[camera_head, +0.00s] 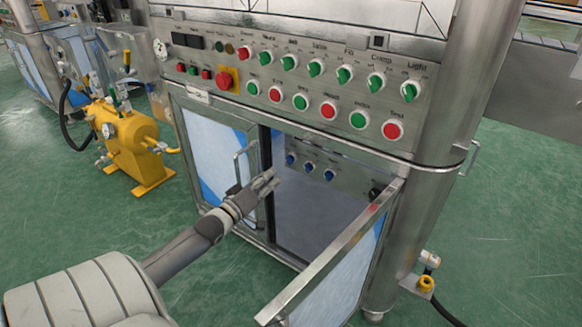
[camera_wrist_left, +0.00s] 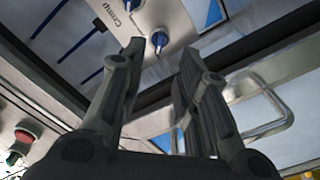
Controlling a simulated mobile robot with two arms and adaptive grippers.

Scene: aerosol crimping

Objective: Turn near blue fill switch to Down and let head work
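A row of blue switches (camera_head: 309,167) sits on the inner panel of the open cabinet. The labels in the head view are too small to tell which one is the fill switch. My left gripper (camera_head: 265,184) is in front of the cabinet opening, left of and below this row. In the left wrist view, my left gripper (camera_wrist_left: 162,50) has its two fingers apart with nothing held. A blue switch (camera_wrist_left: 160,41) shows beyond the gap between the fingertips, and another blue switch (camera_wrist_left: 132,5) is above it, near a "Crimp" label. I see no contact.
The upper control panel (camera_head: 310,90) carries several green and red knobs and buttons. The left cabinet door (camera_head: 215,155) has a metal handle (camera_head: 240,165) close to my gripper. The right door (camera_head: 340,250) stands open toward me. A yellow tank (camera_head: 130,145) stands on the floor at left.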

